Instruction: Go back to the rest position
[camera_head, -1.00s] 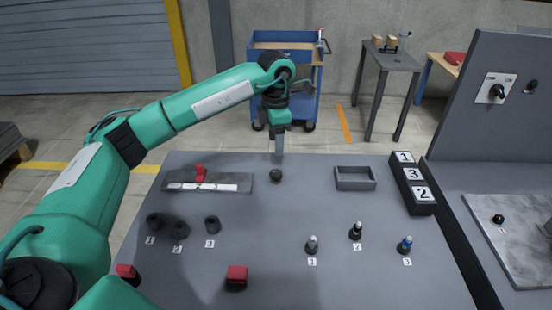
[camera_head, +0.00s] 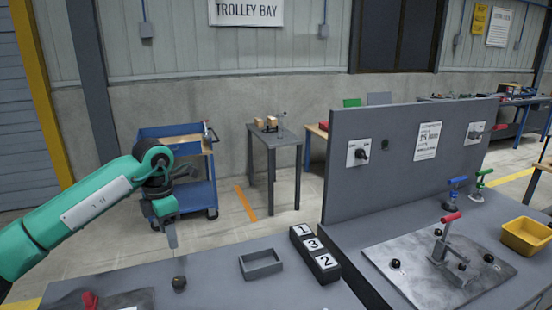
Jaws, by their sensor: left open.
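My left gripper (camera_head: 172,236) hangs from the green arm that comes in from the left. Its narrow fingers point down above the grey table (camera_head: 215,278), over its far edge, and nothing shows between them. My right gripper is not in this view.
An empty grey tray (camera_head: 261,264) and a black block numbered 1, 3, 2 (camera_head: 315,254) lie to the right. A grey upright panel (camera_head: 410,150) rises behind a second bench with a red-handled clamp (camera_head: 445,240) and a yellow bin (camera_head: 526,237). A blue trolley (camera_head: 190,190) stands behind.

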